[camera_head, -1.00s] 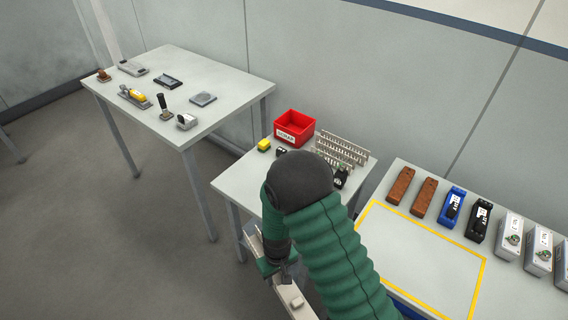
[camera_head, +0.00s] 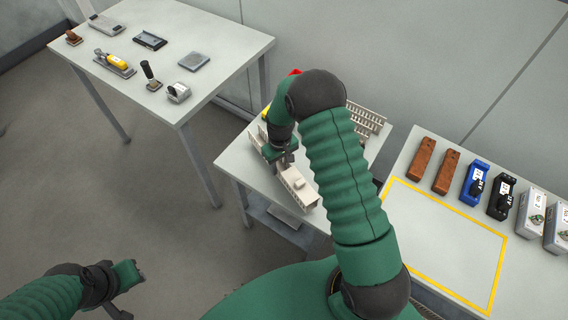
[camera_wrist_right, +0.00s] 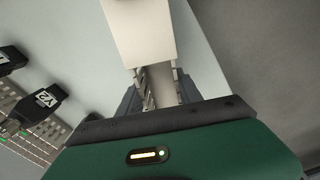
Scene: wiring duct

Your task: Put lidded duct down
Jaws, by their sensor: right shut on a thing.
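The lidded duct (camera_head: 297,188) is a long, pale beige piece over the small grey table (camera_head: 232,168), lying diagonally with its near end by the table's front edge. I cannot tell whether it touches the tabletop. My right gripper (camera_head: 283,158) is shut on it near its middle. In the right wrist view the duct's slotted walls (camera_wrist_right: 160,85) run between my fingers, and a smooth pale lid (camera_wrist_right: 138,32) shows beyond them. My left gripper (camera_head: 130,290) is at the lower left over the floor, away from the tables; its jaws are unclear.
The right table has a clear yellow-framed area (camera_head: 445,238) and a row of parts. The left table (camera_head: 225,52) holds several tools.

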